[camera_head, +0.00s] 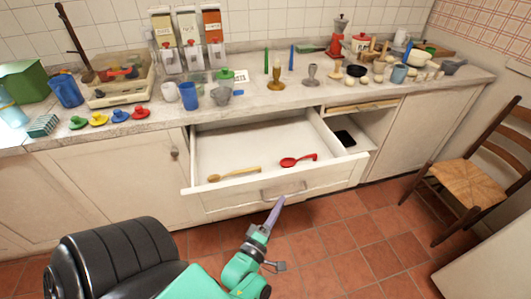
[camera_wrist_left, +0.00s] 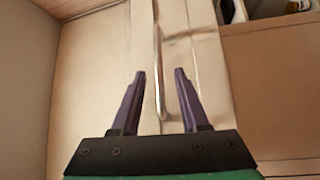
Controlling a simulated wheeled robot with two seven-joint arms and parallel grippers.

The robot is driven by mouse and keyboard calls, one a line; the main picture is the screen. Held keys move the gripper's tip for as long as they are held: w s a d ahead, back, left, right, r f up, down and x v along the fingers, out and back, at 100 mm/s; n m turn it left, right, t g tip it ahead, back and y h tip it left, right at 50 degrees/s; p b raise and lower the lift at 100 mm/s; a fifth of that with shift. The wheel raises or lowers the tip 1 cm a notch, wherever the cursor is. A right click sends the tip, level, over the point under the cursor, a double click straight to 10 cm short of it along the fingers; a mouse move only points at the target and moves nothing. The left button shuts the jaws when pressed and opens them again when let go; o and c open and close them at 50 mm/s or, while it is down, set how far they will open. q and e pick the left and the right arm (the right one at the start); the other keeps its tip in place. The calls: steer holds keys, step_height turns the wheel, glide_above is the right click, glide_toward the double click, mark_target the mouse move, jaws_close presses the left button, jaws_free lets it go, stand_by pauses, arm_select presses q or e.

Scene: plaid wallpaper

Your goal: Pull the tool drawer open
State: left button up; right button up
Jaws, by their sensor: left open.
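The tool drawer (camera_head: 258,147) stands pulled well out from the cabinet. A wooden utensil (camera_head: 234,174) and a red spoon (camera_head: 298,160) lie in it. Its bar handle (camera_head: 284,193) is on the front panel. My left gripper (camera_head: 276,206) is just in front of the handle, coming from below. In the left wrist view my left gripper (camera_wrist_left: 161,74) is open, and the handle (camera_wrist_left: 158,60) shows between its two dark fingers. I cannot tell whether a finger touches it. My right gripper is not in view.
An open compartment with a dark object (camera_head: 344,137) is right of the drawer. A chair (camera_head: 481,176) stands at right. Tiled floor (camera_head: 350,230) in front is clear.

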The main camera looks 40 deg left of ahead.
arm_select(q)
steer(key=b+v, duration=0.1)
steer(key=v, duration=0.9)
